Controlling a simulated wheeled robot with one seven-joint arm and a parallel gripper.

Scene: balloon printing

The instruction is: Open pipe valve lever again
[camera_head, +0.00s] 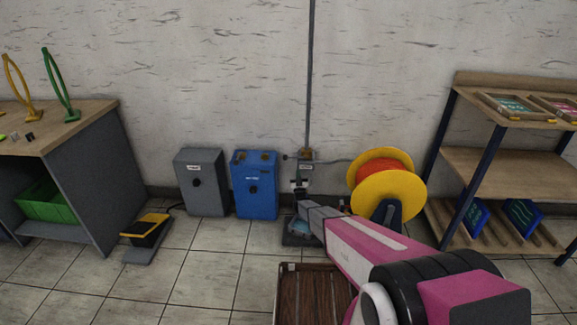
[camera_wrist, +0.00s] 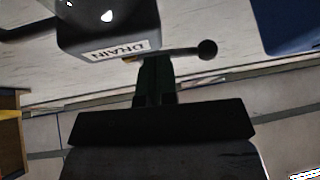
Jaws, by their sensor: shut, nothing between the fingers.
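The valve lever (camera_wrist: 190,51) in the wrist view is a thin rod ending in a black ball knob. It sticks out sideways beside a dark box labelled DRAIN (camera_wrist: 110,28). In the head view, the lever's small dark knob (camera_head: 285,157) shows left of the pipe's lower end. My gripper (camera_wrist: 155,62) is shut and empty, its dark fingertips close to the rod and just by the label's edge. Whether they touch the rod cannot be told. In the head view my gripper (camera_head: 300,185) is in front of the pipe's foot, partly hiding the valve.
The pipe (camera_head: 310,80) runs up the wall. A blue box (camera_head: 254,190) and a grey box (camera_head: 201,185) stand left of it. A yellow reel with orange hose (camera_head: 400,192) stands close on the right. A wooden crate (camera_head: 280,300) is below my arm. A shelf (camera_head: 490,160) is at right.

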